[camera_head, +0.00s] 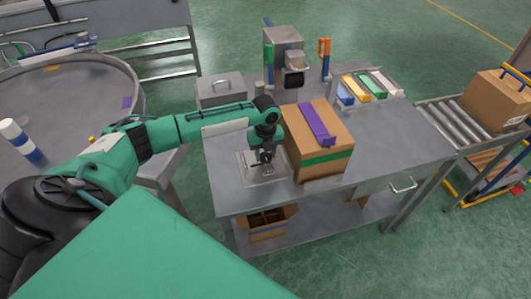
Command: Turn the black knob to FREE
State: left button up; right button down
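My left arm reaches in from the left, and its gripper (266,163) points down over a pale metal plate (250,176) set in the near left part of the steel table. The fingers are small and dark here, and I cannot tell whether they are open or shut. I cannot make out the black knob or any FREE marking; the gripper may cover it. My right gripper is not in view.
A cardboard box (302,149) with green tape and a purple strip (316,124) stands close right of my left gripper. Behind are a grey machine (284,45) with green and orange handles, a metal case (220,88) and colored bins (369,86). The table's right side is clear.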

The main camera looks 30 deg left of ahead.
pick_arm(q)
jog(key=shift+r+n+p, duration=0.2)
jog(key=shift+n+p, duration=0.3)
jog(key=shift+p, duration=0.2)
jog(key=n+p, duration=0.5)
jog(key=shift+n+p, duration=0.35)
jog(key=shift+n, duration=0.05)
jog(key=n+p, duration=0.2)
jog(key=n, duration=0.1)
jog(key=shift+n+p, duration=0.3)
jog(key=shift+p, duration=0.05)
jog(key=n+p, duration=0.2)
jog(key=n, duration=0.1)
jog(key=shift+n, duration=0.3)
jog(key=n+p, duration=0.2)
jog(key=n, duration=0.1)
jog(key=shift+w+f, duration=0.1)
jog(key=shift+n+p, duration=0.35)
jog(key=shift+n, duration=0.05)
